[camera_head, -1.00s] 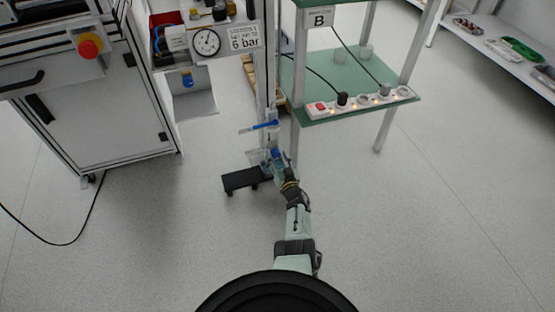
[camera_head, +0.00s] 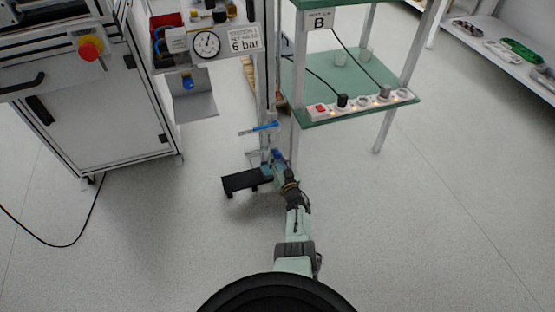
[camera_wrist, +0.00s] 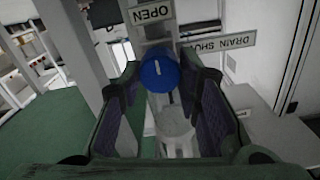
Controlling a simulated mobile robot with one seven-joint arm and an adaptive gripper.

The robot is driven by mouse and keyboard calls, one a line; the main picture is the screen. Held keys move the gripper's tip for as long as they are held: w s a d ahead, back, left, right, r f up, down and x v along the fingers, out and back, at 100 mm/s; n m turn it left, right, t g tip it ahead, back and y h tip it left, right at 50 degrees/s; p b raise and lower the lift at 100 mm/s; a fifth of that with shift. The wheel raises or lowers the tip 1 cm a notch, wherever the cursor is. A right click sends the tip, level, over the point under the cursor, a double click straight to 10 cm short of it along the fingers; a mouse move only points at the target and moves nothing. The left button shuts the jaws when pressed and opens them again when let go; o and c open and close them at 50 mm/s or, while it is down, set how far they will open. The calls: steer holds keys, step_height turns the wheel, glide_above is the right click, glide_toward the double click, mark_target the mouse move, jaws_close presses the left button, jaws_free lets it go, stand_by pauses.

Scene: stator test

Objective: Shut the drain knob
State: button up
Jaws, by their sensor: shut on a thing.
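The blue drain knob (camera_wrist: 160,72) is in the middle of the wrist view, with a pale mark on its face. My gripper (camera_wrist: 161,84) has one finger on each side of it and is shut on it. A sign reading OPEN (camera_wrist: 151,12) is above the knob, and a sign reading DRAIN SHUT (camera_wrist: 220,44) is to its right; both appear upside down. In the head view my gripper (camera_head: 275,167) is low beside the upright post, and the knob (camera_head: 277,155) is small and partly hidden there.
A blue lever (camera_head: 265,127) sticks out from the post above my gripper. A black low stand (camera_head: 240,181) is to the left. The green-shelved rack (camera_head: 345,85) carries a power strip (camera_head: 360,103) at right.

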steer(key=m, duration=0.4)
steer(key=shift+m, duration=0.3)
steer(key=m, duration=0.4)
steer(key=shift+m+b, duration=0.3)
steer(key=m, duration=0.4)
steer(key=shift+m, duration=2.4)
steer(key=o, duration=1.1)
steer(key=shift+o, duration=0.2)
